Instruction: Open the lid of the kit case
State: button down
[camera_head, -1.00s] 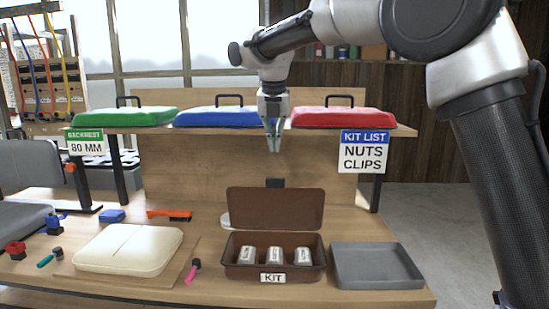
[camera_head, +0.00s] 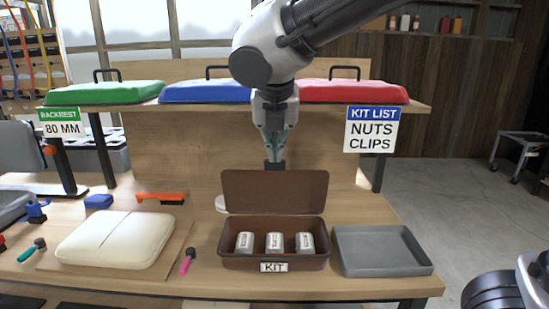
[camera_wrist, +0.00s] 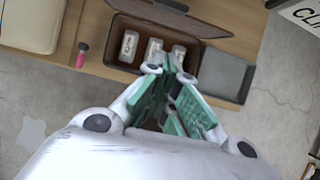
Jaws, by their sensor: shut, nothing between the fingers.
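The brown kit case (camera_head: 235,263) stands on the bench with a white "KIT" label on its front. Its lid (camera_head: 275,192) stands up at the back, so the case is open. Three pale labelled cans (camera_head: 274,243) sit inside. A dark tab (camera_head: 275,165) shows at the lid's top edge. My gripper (camera_head: 273,157) is shut and empty, pointing down above the lid in the head view. Its tips appear just above the tab; I cannot tell whether they touch it. In the wrist view the case (camera_wrist: 122,65) lies beyond my gripper (camera_wrist: 170,72).
A grey tray (camera_head: 384,270) is right of the case. A cream pad (camera_head: 115,240) and a pink-handled tool (camera_head: 187,262) are left. Behind, a raised shelf carries green (camera_head: 105,93), blue (camera_head: 205,91) and red (camera_head: 352,91) covers, close to my arm.

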send_near(276, 173)
jog(key=s+f, duration=0.4)
jog(key=f, duration=0.1)
jog(key=shift+w+a+r, duration=0.1)
jog(key=shift+w+r, duration=0.15)
jog(key=shift+w, duration=0.7)
jog(key=shift+w+r, duration=0.25)
jog(key=shift+w, duration=0.65)
jog(key=w, duration=0.3)
jog(key=w+r, duration=0.1)
jog(key=w, duration=0.2)
jog(key=shift+r, duration=0.25)
jog(key=shift+s, duration=0.15)
